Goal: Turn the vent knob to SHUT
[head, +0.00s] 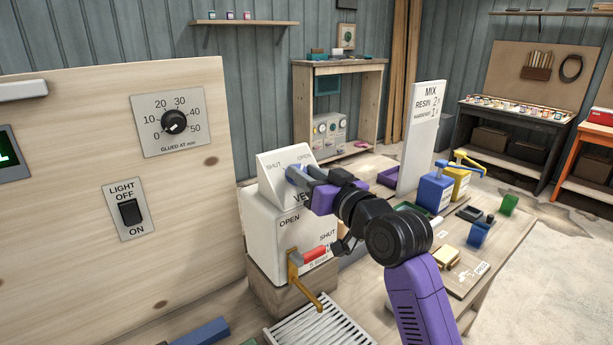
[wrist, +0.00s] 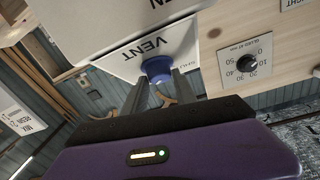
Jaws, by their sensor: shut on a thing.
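The blue vent knob (head: 293,175) is on the sloped white vent panel (head: 272,165), marked SHUT on the left and OPEN on the right. My gripper (head: 306,176) reaches in from the right with its fingers on the knob. In the wrist view the knob (wrist: 157,70) sits between the two grey fingers of my gripper (wrist: 160,86), below the upside-down word VENT. The gripper is shut on the knob. My arm hides part of the panel's lower label. I cannot tell which way the knob points.
Below the panel, a white box (head: 262,232) carries a yellow lever (head: 293,270) and a red part (head: 314,253). Left is a wooden board (head: 75,250) with a dial (head: 174,122) and a light switch (head: 130,212). A MIX sign (head: 421,140) and blue and yellow pump bottles stand right.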

